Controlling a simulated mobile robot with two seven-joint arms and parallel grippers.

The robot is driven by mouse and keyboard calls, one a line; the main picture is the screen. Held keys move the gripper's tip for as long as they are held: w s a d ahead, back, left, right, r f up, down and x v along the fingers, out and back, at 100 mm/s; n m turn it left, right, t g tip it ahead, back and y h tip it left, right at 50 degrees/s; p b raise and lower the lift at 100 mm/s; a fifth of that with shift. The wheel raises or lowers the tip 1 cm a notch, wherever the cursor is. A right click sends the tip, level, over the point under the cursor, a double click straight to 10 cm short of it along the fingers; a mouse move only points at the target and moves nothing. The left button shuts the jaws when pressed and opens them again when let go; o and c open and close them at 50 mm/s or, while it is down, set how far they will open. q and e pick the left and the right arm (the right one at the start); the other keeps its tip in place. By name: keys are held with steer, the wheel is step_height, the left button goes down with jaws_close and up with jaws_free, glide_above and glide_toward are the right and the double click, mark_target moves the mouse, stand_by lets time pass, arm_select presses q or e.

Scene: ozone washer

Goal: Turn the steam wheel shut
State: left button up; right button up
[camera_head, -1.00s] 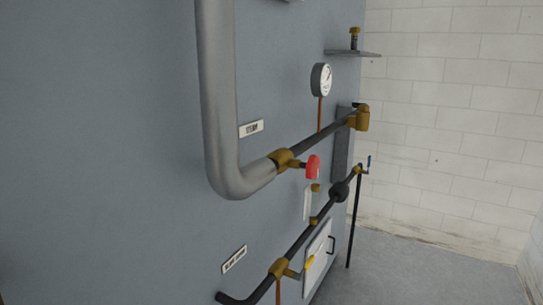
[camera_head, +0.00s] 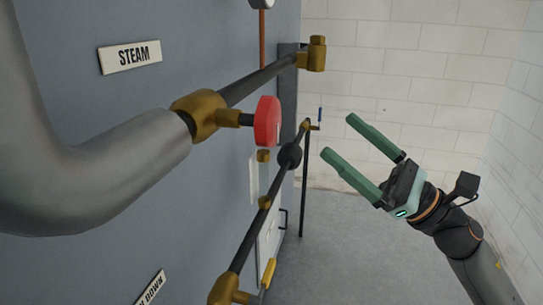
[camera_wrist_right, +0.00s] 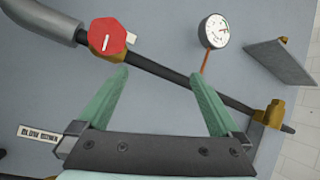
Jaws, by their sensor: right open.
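The red steam wheel (camera_head: 267,121) sits on a short brass stem, which comes out of a brass valve body (camera_head: 203,114) on the steam pipe. A "STEAM" label (camera_head: 131,56) is on the panel above it. My right gripper (camera_head: 338,136) is open and empty, to the right of the wheel and apart from it. In the right wrist view the wheel (camera_wrist_right: 106,36) shows its face with a white mark, beyond the left fingertip. The gripper's two green fingers (camera_wrist_right: 160,78) are spread with nothing between them. My left gripper is not in view.
A thick grey pipe (camera_head: 90,185) runs at left. A lower dark pipe (camera_head: 250,243) with a yellow-handled valve (camera_head: 268,273) lies below. The right wrist view shows a gauge (camera_wrist_right: 214,31) and a shelf plate (camera_wrist_right: 279,62). The floor at right is clear.

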steer(key=s+a+r+n+g+b, duration=0.3)
steer(key=n+g, duration=0.4)
steer(key=n, duration=0.7)
steer(key=n+t+h+b, duration=0.1)
steer(key=n+h+b, duration=0.3)
steer(key=n, duration=0.8)
glide_toward(277, 122)
steer(key=shift+h, duration=0.4)
steer(key=x, duration=0.2)
steer(key=p+x, duration=0.1)
steer(key=x, duration=0.1)
steer(key=r+p+x, duration=0.1)
steer(key=x, duration=0.1)
steer(key=shift+s, duration=0.1)
steer(key=p+x, duration=0.1)
steer(key=x, duration=0.2)
steer(key=shift+a+f, duration=0.1)
steer(key=shift+a, duration=0.25)
steer(key=shift+w+a, duration=0.4)
steer(key=shift+a, duration=0.1)
steer(key=c, duration=1.3)
steer(key=shift+o, duration=0.2)
